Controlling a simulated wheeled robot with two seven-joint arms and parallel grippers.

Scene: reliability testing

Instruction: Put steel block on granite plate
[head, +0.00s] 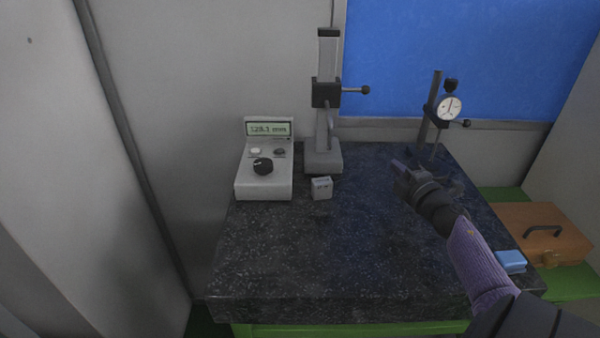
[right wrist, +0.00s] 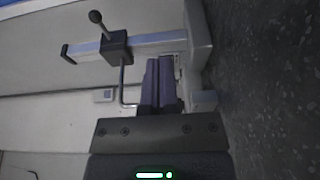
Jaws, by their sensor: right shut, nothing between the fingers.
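The steel block (head: 321,188), a small grey cuboid, sits on the dark speckled granite plate (head: 330,260), just in front of the height stand's base. My right gripper (head: 399,168) is to the right of the block and apart from it, over the back right of the plate. In the right wrist view its purple fingers (right wrist: 161,82) are together with nothing between them. A small grey block (right wrist: 205,100) beside the fingertips there looks like the steel block. The granite (right wrist: 270,90) fills the right side of that view. My left gripper is not in view.
A grey readout box (head: 263,185) stands left of the height stand (head: 325,110). A dial gauge on a stand (head: 449,108) is behind my right gripper. A blue case (head: 511,262) and a wooden box (head: 545,235) lie at the right. The plate's front is clear.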

